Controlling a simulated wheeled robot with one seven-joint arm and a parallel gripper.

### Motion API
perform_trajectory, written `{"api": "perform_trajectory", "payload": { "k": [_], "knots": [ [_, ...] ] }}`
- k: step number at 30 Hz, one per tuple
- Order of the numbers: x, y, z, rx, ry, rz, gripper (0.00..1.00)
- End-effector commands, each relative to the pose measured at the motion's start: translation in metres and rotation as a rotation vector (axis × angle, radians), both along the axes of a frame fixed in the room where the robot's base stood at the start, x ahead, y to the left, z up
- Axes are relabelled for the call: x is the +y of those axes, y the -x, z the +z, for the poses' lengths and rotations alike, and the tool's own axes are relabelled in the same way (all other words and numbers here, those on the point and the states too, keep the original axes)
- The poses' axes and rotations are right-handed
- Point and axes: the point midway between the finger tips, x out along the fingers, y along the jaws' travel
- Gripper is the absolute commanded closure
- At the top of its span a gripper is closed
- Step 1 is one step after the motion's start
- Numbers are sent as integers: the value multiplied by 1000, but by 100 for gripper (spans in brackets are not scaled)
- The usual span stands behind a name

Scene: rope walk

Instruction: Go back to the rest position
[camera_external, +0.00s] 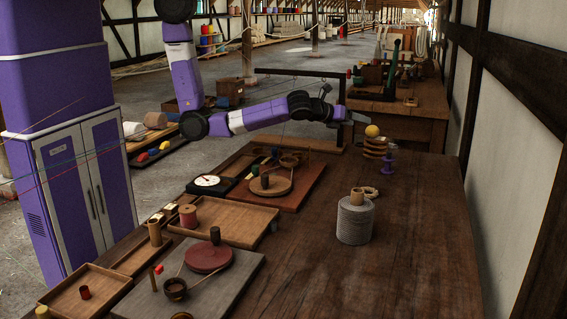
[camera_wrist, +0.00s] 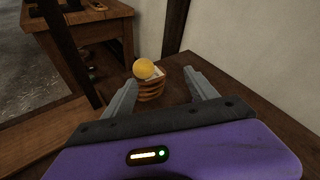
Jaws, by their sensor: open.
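My gripper (camera_external: 358,118) is at the end of the outstretched purple arm, above the far part of the wooden workbench. In the wrist view my gripper (camera_wrist: 163,92) has its two grey fingers spread apart with nothing held between them. Beyond the fingertips, a yellow ball (camera_wrist: 144,68) sits on top of a stack of tan rings (camera_wrist: 152,90). In the external view the yellow ball (camera_external: 372,131) and the ring stack (camera_external: 374,148) stand just right of my gripper and a little below it, apart from the fingers as far as I can tell.
A purple spool-like piece (camera_external: 388,164) stands close to the ring stack. A grey cord spool (camera_external: 355,220) stands mid-bench. Trays (camera_external: 228,222) and boards with discs and cups fill the left side. A dark wooden frame (camera_external: 341,88) rises behind my arm. The right front of the bench is clear.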

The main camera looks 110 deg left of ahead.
Motion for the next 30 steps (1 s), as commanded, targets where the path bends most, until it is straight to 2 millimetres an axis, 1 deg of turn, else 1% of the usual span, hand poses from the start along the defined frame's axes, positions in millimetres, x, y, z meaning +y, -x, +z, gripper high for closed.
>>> {"api": "perform_trajectory", "payload": {
  "k": [1,3,5,6,8,9,11,12,14,15,17,18,20,21,26,27,29,30],
  "knots": [
    [-6,-8,14,-131,72,-3,33],
    [-19,-11,23,-309,207,-11,33],
    [-36,-9,25,-449,337,-22,33],
    [-48,-5,25,-536,432,-28,33],
    [-68,4,24,-658,581,-38,33],
    [-83,11,24,-734,687,-42,33],
    [-105,26,23,-843,854,-45,33],
    [-120,38,23,-907,970,-42,33],
    [-141,57,24,-994,1139,-33,33],
    [-154,70,25,-1044,1248,-25,33],
    [-171,91,27,-1106,1402,-7,33],
    [-182,105,29,-1142,1501,9,33],
    [-195,127,33,-1186,1641,37,33],
    [-204,142,36,-1211,1730,57,33],
    [-229,201,50,-1271,2038,160,33],
    [-234,215,54,-1278,2103,191,33],
    [-240,236,59,-1282,2189,237,33],
    [-243,250,63,-1280,2237,268,33]
  ]
}}
